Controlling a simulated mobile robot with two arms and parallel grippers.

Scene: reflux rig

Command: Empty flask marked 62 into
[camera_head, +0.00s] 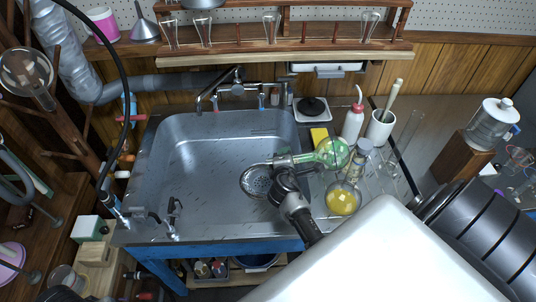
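A round-bottom flask (332,153) with green content lies nearly horizontal at the right rim of the steel sink (190,150). Its neck points left over the basin, with the mouth above the drain area. My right gripper (282,164) is at the neck and appears shut on it, its dark wrist coming up from below. The number on the flask cannot be read. My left gripper is not in view.
A faucet (238,88) stands behind. The basin's left part is clear.

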